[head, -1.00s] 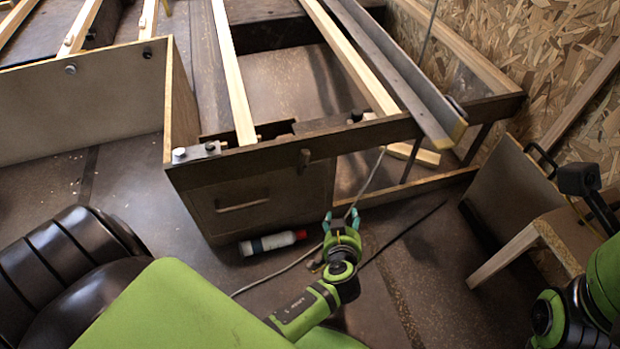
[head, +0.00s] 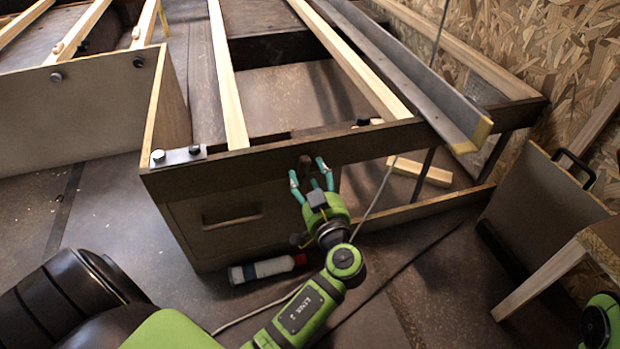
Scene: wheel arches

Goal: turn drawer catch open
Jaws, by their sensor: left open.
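The drawer catch (head: 304,164) is a small dark wooden piece on the front rail of the frame, above the drawer's right part. It looks roughly upright. The drawer front (head: 215,226) is brown with a slot-like handle (head: 232,221) and looks closed. My left gripper (head: 309,178) is open, its teal fingertips spread just below and either side of the catch. I cannot tell whether the fingers touch it. My right gripper is not in view.
A white bottle with a red cap (head: 267,269) lies on the floor below the drawer. A thin cable (head: 376,200) hangs right of my left gripper. A metal channel (head: 430,95) juts over the rail. A leaning panel (head: 535,205) stands at right.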

